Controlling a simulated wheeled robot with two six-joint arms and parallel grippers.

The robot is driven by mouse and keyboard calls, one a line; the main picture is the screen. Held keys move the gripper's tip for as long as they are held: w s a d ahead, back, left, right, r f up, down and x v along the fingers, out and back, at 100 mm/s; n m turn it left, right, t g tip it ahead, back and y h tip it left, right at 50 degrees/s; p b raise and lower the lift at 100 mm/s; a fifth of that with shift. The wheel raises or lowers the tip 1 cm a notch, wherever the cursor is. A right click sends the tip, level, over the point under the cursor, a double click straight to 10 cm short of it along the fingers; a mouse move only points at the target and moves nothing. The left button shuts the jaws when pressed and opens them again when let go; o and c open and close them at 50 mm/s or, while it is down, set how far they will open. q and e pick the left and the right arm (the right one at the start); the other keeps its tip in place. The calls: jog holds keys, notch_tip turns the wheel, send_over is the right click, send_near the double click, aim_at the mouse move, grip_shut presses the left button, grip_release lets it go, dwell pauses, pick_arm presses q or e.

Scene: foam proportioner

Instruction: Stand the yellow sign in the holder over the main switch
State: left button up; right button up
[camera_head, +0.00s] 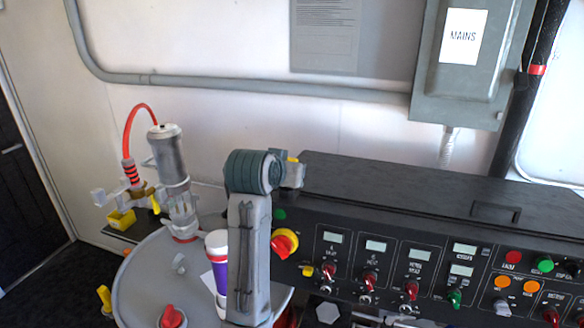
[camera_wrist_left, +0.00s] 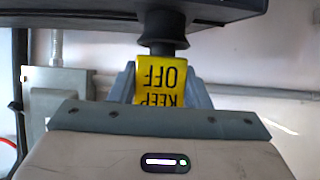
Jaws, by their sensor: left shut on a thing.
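The yellow sign (camera_wrist_left: 166,82), lettered "KEEP OFF", is gripped between the fingers of my left gripper (camera_wrist_left: 165,88) and appears upside down in the wrist view. In the head view only a small yellow edge of the sign (camera_head: 293,159) shows by my left gripper (camera_head: 294,173), above the front of the console. The main switch (camera_head: 285,243), a red knob on a yellow disc, is below the gripper, partly behind my arm. A dark round flared part (camera_wrist_left: 163,30) lies directly beyond the sign; whether it touches is unclear. The holder cannot be made out in the head view. My right gripper is out of view.
The black console (camera_head: 400,190) carries several displays and knobs. The grey MAINS box (camera_head: 462,70) hangs on the wall behind. A clear-and-metal cylinder (camera_head: 172,165) with a red hose and a purple-white bottle (camera_head: 216,262) stand left of my arm.

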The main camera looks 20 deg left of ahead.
pick_arm(q)
jog(key=shift+f, duration=0.15)
jog(key=shift+s, duration=0.3)
jog(key=o, duration=1.1)
jog(key=shift+o, duration=0.2)
jog(key=shift+s+r, duration=0.1)
jog(key=shift+r, duration=0.1)
jog(key=v, duration=1.1)
jog(key=shift+s+r, duration=0.25)
jog(key=shift+s, duration=0.05)
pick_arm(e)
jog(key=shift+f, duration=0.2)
